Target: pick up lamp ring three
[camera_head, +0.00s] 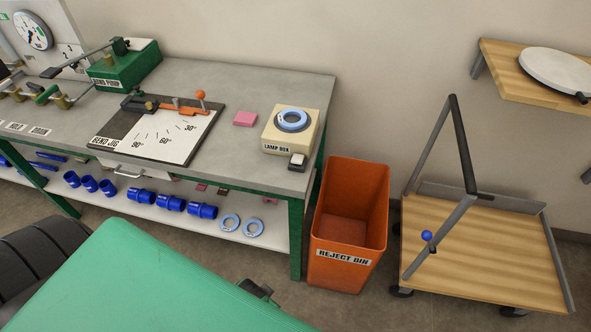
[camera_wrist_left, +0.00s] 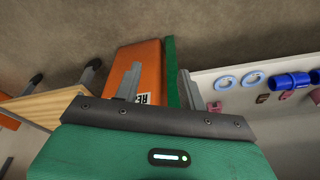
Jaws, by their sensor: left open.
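Three blue-and-white lamp rings are in view; I cannot read which is number three. One ring (camera_head: 292,120) lies on top of the cream lamp box (camera_head: 278,142). Two more, a left ring (camera_head: 229,222) and a right ring (camera_head: 253,228), lie on the lower shelf. Both shelf rings also show in the left wrist view, at its upper right. My right gripper is not in view.
An orange reject bin (camera_head: 345,240) stands right of the bench's green leg (camera_head: 296,238). Blue fittings (camera_head: 171,203) line the lower shelf (camera_head: 190,222). A bend jig (camera_head: 160,130) and pink block (camera_head: 245,119) sit on the bench. A wooden cart (camera_head: 490,250) stands at right.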

